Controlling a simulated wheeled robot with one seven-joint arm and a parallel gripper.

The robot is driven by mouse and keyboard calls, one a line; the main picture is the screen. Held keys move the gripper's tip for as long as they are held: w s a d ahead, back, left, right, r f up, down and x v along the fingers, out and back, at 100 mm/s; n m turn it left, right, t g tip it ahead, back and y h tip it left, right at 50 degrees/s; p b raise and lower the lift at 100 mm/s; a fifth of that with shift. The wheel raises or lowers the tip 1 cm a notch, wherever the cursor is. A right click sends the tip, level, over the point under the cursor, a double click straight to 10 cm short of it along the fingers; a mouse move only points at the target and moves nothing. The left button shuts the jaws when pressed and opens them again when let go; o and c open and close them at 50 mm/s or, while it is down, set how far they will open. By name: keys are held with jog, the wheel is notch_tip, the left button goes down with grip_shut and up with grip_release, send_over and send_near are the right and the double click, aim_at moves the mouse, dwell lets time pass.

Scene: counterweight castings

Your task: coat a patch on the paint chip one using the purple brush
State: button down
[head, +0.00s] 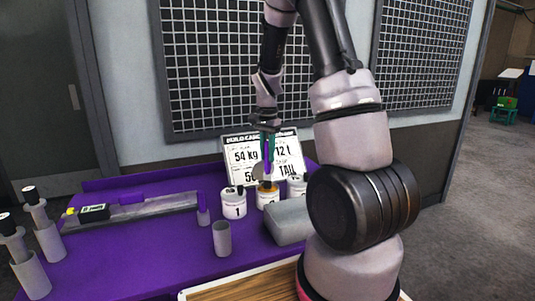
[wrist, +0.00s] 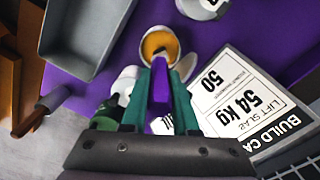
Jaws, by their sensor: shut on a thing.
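My gripper (head: 268,133) reaches down above the purple table, with its green fingers (wrist: 158,95) shut on the purple brush (wrist: 160,82). The brush (head: 269,155) points down at a white pot with an orange top (head: 268,198), the middle of several pots. In the wrist view the brush's lower end overlaps this pot's orange opening (wrist: 157,42). I cannot tell whether the tip is inside it or just above. A white pot marked 1 (head: 233,204) stands left of it. I cannot make out a paint chip one in either view.
A build card sign (head: 250,156) stands close behind the pots. Another white pot (head: 297,186) is at right, beside a grey tray (head: 288,226). A grey cup (head: 222,238) stands in front. Grey posts (head: 46,238) are at left.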

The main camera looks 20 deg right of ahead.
jog(key=shift+f, duration=0.55)
dwell(1.1)
jog(key=shift+r, duration=3.5)
jog(key=shift+s, duration=0.1)
